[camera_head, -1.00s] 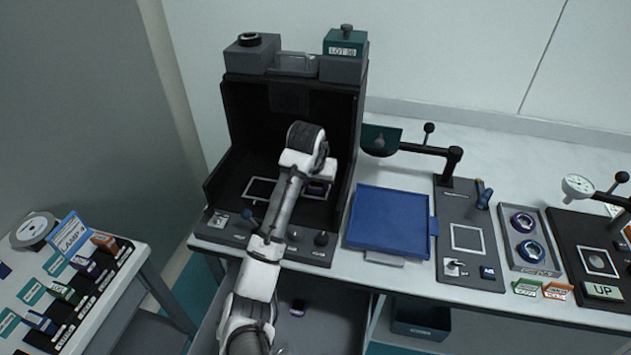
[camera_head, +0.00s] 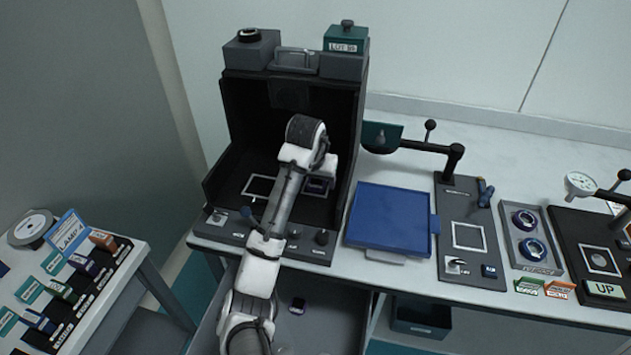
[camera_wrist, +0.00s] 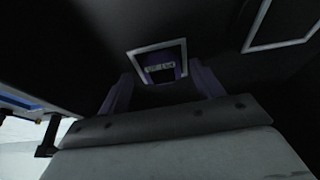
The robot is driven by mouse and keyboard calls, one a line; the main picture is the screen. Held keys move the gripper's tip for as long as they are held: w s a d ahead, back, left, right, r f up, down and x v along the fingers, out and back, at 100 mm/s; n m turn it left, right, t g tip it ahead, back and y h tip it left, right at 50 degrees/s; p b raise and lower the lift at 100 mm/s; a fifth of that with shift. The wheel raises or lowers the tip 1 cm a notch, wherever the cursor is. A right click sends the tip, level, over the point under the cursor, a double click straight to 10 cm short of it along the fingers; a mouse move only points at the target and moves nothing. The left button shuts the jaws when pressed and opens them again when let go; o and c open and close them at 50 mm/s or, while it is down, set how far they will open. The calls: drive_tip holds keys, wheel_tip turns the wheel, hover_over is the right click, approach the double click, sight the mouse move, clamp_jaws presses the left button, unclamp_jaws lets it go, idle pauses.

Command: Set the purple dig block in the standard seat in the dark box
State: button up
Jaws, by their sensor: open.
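The dark box (camera_head: 345,120) stands open at the front, with two white-outlined seats on its floor. The purple dig block (camera_wrist: 163,70) lies inside one white outline (camera_wrist: 184,44) in the wrist view. In the head view it shows at the right outline (camera_head: 317,185), just right of my arm. I cannot tell whether it is fully seated. My gripper (camera_wrist: 160,84) is open, one finger on each side of the block, with visible gaps. My arm hides the gripper in the head view. The other outline (camera_head: 260,187) is empty where visible. Seat labels are not readable.
An open drawer (camera_head: 330,325) below holds a small dark block (camera_head: 298,305). A blue tray (camera_head: 390,220) lies right of the box. A side table (camera_head: 130,270) at left holds several coloured blocks. The box walls and roof closely surround my arm.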

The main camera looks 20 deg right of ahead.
drive_tip(key=p+v, duration=0.2)
drive_tip(key=v, duration=0.9)
drive_tip(key=shift+s+r+t, duration=0.1)
drive_tip(key=shift+t, duration=0.2)
